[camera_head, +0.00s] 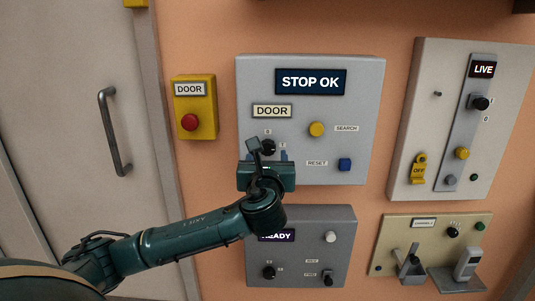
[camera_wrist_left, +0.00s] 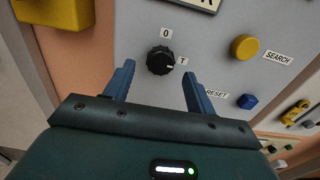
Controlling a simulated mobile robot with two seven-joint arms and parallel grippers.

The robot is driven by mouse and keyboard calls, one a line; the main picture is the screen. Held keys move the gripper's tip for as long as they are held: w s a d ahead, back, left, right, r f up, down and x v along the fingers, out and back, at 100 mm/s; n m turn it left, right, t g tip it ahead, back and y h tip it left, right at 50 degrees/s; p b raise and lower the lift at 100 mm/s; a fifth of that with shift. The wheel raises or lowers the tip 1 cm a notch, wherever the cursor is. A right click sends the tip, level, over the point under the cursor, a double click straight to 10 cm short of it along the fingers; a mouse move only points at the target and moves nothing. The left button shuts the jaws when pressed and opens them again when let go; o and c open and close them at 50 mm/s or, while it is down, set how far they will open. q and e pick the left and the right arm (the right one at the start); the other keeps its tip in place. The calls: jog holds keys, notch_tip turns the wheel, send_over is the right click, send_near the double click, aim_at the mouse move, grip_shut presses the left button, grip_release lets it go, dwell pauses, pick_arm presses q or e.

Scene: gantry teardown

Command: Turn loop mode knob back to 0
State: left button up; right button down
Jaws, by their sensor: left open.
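A black round knob (camera_wrist_left: 160,60) on the grey STOP OK panel (camera_head: 360,85) has a "0" label above it and a "T" label to its right. Its white mark appears to point right, towards T. No loop mode label is readable. The knob (camera_head: 268,146) is partly hidden by my gripper in the head view. My left gripper (camera_wrist_left: 159,74) is open and empty, its two blue fingers apart on either side just below the knob. It also shows in the head view (camera_head: 270,156). I cannot tell whether it touches the panel. My right gripper is not in view.
The yellow SEARCH button (camera_head: 316,129) and blue RESET button (camera_head: 345,164) sit right of the knob. A yellow box with a red button (camera_head: 190,122) is left. Below is the READY panel (camera_head: 340,235). The LIVE panel (camera_head: 425,90) stands right.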

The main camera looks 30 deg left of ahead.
aim_at(268, 147)
pick_arm(q)
jog(key=shift+x, duration=1.45)
jog(key=shift+c, duration=0.3)
jog(key=c, duration=0.9)
jog(key=shift+c, duration=0.2)
